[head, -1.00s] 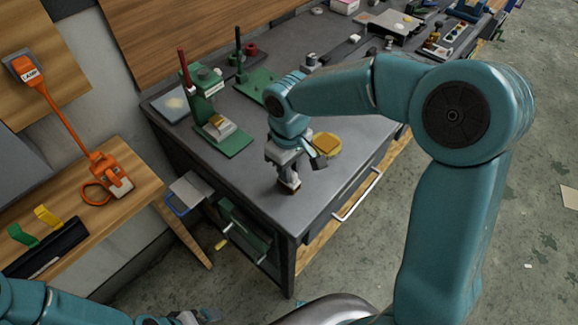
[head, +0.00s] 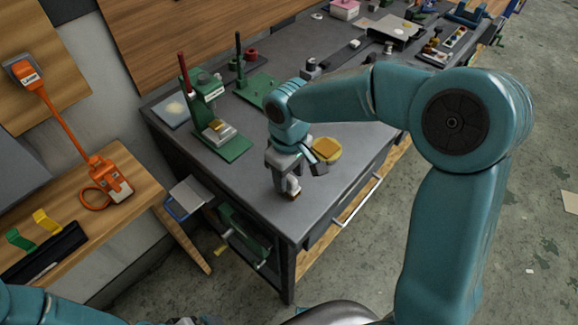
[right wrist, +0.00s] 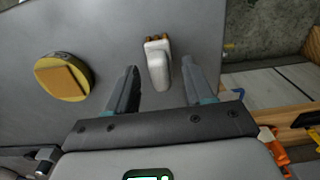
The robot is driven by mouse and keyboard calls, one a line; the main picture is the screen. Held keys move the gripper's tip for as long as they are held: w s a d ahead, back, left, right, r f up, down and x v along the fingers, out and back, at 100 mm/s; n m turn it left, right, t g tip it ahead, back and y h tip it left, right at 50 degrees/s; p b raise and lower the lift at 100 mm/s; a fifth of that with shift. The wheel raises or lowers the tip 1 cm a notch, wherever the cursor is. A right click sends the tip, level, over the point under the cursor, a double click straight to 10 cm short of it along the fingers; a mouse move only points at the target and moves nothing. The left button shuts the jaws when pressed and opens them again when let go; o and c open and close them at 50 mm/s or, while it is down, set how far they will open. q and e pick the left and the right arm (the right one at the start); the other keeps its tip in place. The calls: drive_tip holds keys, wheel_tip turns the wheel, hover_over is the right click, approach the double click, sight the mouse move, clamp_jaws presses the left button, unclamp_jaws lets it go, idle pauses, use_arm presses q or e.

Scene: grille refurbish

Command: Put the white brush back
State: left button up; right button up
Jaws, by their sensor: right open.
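The white brush (head: 294,183) is on the grey workbench top near its front corner. In the right wrist view the white brush (right wrist: 158,64) shows a pale handle and brown tufts at its far end. My right gripper (head: 299,180) is open over the brush, with one finger on each side and visible gaps between. In the wrist view the right gripper (right wrist: 159,75) has the brush between its fingers, not clamped. Only a small part of my left arm shows at the bottom left of the head view; the state of its gripper cannot be made out.
A round yellow-topped tin (head: 326,150) stands close beside the right gripper, and shows in the wrist view (right wrist: 62,78). A green press stand (head: 215,125) is behind to the left. The bench (head: 245,185) is clear at its front left.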

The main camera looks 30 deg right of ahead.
wheel_tip(320, 180, up, 16)
drive_tip(key=shift+r+p, duration=0.15)
drive_tip(key=shift+p, duration=0.3)
